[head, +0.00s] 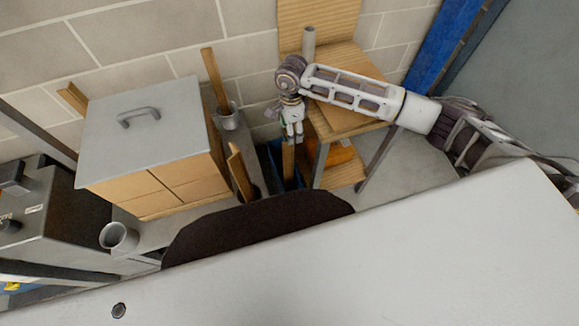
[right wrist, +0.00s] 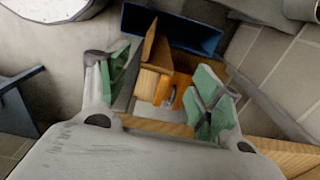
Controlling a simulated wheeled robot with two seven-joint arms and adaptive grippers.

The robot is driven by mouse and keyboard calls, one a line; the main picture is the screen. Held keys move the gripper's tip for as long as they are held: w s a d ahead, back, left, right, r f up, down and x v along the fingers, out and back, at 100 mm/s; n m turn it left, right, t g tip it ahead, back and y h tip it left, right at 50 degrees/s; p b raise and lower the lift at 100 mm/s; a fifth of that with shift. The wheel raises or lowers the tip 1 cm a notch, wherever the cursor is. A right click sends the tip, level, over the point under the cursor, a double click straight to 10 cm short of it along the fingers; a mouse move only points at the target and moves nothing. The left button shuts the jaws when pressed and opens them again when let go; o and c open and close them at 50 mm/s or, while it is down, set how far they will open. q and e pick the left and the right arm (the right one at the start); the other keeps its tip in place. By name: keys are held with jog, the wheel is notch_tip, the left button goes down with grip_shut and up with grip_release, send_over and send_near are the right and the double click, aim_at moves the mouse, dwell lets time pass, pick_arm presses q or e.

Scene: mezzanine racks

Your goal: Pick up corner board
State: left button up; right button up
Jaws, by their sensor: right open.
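A brown upright board, which looks like the corner board (head: 288,166), stands in a dark blue bin (head: 268,163) on the floor below my right gripper. In the right wrist view the board (right wrist: 153,58) shows two faces meeting at an edge, in front of the blue bin wall (right wrist: 190,32). My right gripper (head: 291,138) points down over it, open; nothing is visibly held between its green-padded fingers (right wrist: 166,64). Whether the fingers reach around the board's top, I cannot tell. My left gripper is not in view.
A grey-topped cabinet (head: 150,110) with a handle stands at left. A wooden-shelved rack (head: 345,120) with an orange item (head: 341,155) is close on the right. A block wall lies behind.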

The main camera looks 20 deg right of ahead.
jog(key=shift+f, duration=1.05)
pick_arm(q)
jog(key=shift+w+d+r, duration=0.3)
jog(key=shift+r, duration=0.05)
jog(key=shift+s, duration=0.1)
pick_arm(e)
jog(key=shift+s+f, duration=0.1)
jog(key=shift+f, duration=0.6)
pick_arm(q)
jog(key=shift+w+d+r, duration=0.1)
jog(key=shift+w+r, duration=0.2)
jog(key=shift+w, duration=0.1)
pick_arm(e)
notch_tip(320, 180, down, 4)
jog(key=shift+r, duration=0.15)
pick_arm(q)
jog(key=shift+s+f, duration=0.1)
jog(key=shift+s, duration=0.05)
pick_arm(e)
jog(key=shift+c, duration=0.5)
